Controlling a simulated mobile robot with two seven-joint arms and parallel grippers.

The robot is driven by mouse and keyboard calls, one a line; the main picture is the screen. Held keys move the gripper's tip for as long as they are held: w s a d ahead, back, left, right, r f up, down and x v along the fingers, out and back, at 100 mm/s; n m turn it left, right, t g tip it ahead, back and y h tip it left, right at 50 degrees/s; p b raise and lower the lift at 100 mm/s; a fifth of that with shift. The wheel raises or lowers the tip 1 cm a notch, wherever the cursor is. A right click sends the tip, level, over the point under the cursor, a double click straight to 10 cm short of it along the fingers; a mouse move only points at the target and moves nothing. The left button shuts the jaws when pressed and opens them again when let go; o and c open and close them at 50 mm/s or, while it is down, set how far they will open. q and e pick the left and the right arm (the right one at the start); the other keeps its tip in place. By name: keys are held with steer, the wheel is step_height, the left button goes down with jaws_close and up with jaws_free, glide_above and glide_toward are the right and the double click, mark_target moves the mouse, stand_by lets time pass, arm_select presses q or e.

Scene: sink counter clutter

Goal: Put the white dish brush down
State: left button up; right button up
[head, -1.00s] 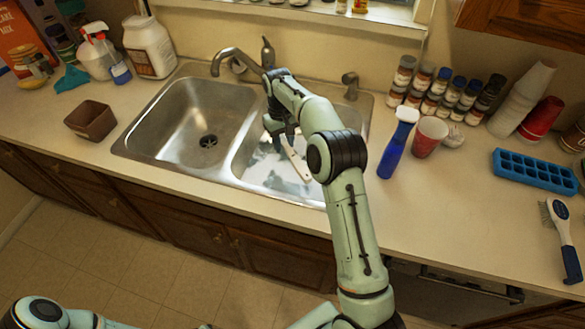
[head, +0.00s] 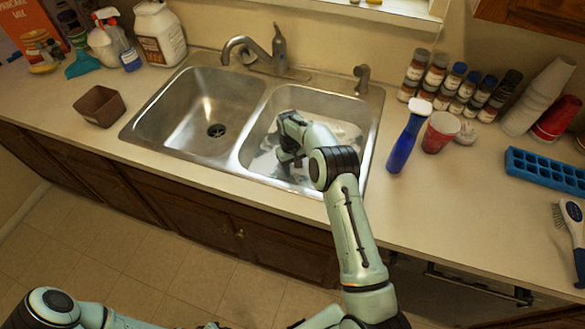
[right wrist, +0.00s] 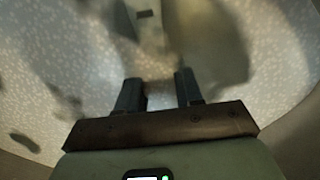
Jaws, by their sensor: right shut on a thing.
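My right gripper (head: 290,158) reaches down into the right basin of the steel sink (head: 250,125). In the right wrist view its two dark fingers (right wrist: 158,88) are close together on a blurred pale length, which I take for the handle of the white dish brush (right wrist: 152,48). In the head view my own arm and hand hide the brush. I cannot tell whether the brush touches the basin floor. My left gripper is out of view; only part of my left arm shows at the bottom left.
A blue ice tray (head: 545,170) and a blue-handled brush (head: 572,228) lie farther right. A brown box (head: 100,107) stands left. The left basin looks empty.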

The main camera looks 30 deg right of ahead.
steer(key=shift+f, duration=0.25)
steer(key=o, duration=1.1)
steer(key=shift+c, duration=0.2)
steer(key=shift+r, duration=0.15)
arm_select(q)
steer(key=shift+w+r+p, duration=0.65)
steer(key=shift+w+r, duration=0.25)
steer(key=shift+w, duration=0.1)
arm_select(e)
step_height(320, 180, up, 12)
steer(key=w, duration=0.1)
steer(key=shift+w, duration=0.15)
steer(key=shift+d, duration=0.1)
